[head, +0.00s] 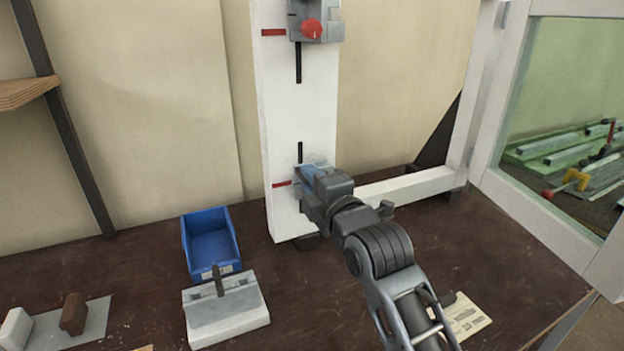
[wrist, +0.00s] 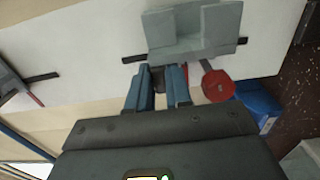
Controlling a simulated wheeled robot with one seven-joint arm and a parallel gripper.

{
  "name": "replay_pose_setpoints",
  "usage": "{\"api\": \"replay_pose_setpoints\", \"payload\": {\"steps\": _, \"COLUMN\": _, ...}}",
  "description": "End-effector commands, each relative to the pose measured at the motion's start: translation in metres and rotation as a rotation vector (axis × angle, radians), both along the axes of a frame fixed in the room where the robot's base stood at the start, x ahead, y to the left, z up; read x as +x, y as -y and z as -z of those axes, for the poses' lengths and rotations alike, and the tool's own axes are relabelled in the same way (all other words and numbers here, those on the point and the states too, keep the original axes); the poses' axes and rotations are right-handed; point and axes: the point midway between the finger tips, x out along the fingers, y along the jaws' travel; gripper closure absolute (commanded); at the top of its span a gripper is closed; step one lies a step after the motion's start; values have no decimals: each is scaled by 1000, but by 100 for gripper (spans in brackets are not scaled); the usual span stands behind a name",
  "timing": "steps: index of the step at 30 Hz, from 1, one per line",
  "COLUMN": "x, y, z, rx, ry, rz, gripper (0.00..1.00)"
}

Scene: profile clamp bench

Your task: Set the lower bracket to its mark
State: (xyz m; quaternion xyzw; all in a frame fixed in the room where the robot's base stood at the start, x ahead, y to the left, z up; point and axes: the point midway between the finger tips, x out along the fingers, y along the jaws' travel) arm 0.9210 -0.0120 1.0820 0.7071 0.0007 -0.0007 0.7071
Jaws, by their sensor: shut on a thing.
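The grey lower bracket (wrist: 195,32) sits on the white upright profile (head: 289,100), over its dark slot. In the head view my gripper hides most of it; a pale edge (head: 316,161) shows. Its round red knob (wrist: 217,85) shows beside my fingers in the wrist view. My gripper (wrist: 157,80) has its blue fingers closed on a dark tab at the bracket; it also shows in the head view (head: 308,174). The lower red mark (head: 281,184) is on the profile's left edge, close to bracket height. I cannot tell whether they line up.
The upper bracket (head: 322,25) with a red knob is higher on the profile, near another red mark (head: 273,32). A blue bin (head: 210,243) and a grey-white block (head: 226,311) stand left on the dark bench. A window frame (head: 500,110) is on the right.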

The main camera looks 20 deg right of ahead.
Motion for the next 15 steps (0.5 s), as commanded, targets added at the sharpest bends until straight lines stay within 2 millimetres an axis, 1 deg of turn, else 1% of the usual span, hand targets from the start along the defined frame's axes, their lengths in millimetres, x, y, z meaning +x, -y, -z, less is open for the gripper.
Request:
{"api": "replay_pose_setpoints", "payload": {"steps": 1, "x": 0, "y": 0, "z": -1, "rx": 0, "ry": 2, "rz": 0, "gripper": 80}}
{"api": "replay_pose_setpoints", "payload": {"steps": 7, "x": 0, "y": 0, "z": -1, "rx": 0, "ry": 2, "rz": 0, "gripper": 61}}
{"api": "replay_pose_setpoints", "payload": {"steps": 15, "x": -1, "y": 0, "z": -1, "rx": 0, "ry": 2, "rz": 0, "gripper": 60}}
